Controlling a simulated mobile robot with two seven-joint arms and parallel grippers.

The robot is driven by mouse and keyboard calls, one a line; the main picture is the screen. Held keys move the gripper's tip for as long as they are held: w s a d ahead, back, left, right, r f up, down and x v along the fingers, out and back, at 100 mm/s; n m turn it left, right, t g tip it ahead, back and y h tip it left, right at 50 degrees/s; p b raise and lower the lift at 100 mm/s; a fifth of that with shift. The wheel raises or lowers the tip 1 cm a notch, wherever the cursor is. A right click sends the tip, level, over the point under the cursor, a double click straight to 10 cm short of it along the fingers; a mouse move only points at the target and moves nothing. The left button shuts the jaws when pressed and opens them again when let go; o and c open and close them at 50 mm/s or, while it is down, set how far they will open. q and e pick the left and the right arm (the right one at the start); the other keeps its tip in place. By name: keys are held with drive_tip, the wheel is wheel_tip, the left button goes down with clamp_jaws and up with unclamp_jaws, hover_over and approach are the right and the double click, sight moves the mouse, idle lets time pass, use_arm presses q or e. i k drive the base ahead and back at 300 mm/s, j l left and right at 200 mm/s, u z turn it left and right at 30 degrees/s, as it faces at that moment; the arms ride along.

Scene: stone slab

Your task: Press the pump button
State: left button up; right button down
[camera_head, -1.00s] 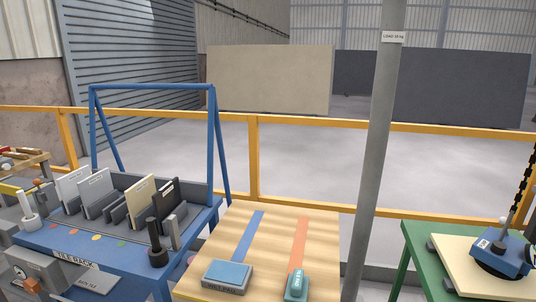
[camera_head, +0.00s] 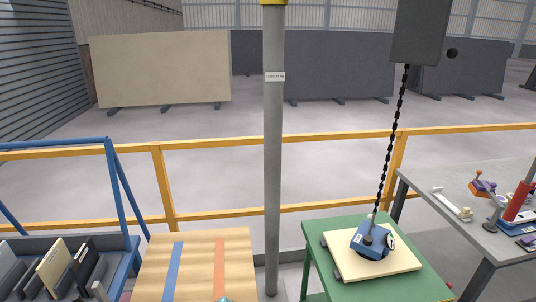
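A blue lifting device (camera_head: 371,242) with a dark knob and a pale round dial-like part sits on a cream slab (camera_head: 400,265). It hangs from a black chain (camera_head: 392,140). The slab lies on a green table (camera_head: 318,281) right of centre. No pump button can be told apart for certain; the small details on the device are too small to read.
A grey post (camera_head: 273,180) stands left of the green table. A wooden table (camera_head: 199,262) with blue and orange strips and a blue rack (camera_head: 115,262) are at left. A grey bench (camera_head: 455,205) with tools is at right. A yellow rail (camera_head: 215,143) runs behind.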

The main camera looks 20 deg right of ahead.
sight(367, 239)
drive_tip(key=z, duration=1.35)
